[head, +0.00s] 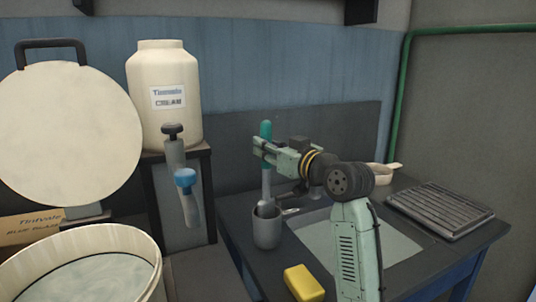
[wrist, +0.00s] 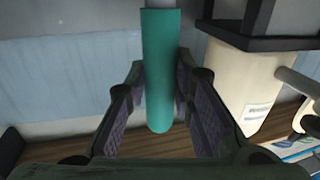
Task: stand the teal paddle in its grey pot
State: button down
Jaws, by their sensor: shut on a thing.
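The paddle has a teal handle (head: 266,130) and a pale grey shaft (head: 266,183), and stands close to upright. My gripper (head: 264,152) is shut on the handle, with its teal top showing above the fingers. In the wrist view the handle (wrist: 157,60) runs between the two finger pads. The grey pot (head: 267,230) stands on the dark counter directly below my gripper. The shaft reaches down to the pot's mouth, and its lower end appears to be inside the rim. I cannot tell how deep it goes or whether it touches the bottom.
A yellow sponge (head: 303,283) lies in front of the pot.

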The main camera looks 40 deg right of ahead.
jog(key=shift+f, duration=1.15)
jog(key=shift+f, duration=0.25)
jog(key=c, duration=1.4)
grip_release()
jog(key=shift+r, duration=0.1)
jog(key=shift+r, duration=0.3)
jog(key=s+b, duration=0.4)
jog(key=s, duration=0.8)
jog(key=shift+f, duration=0.15)
jog(key=shift+a, duration=0.1)
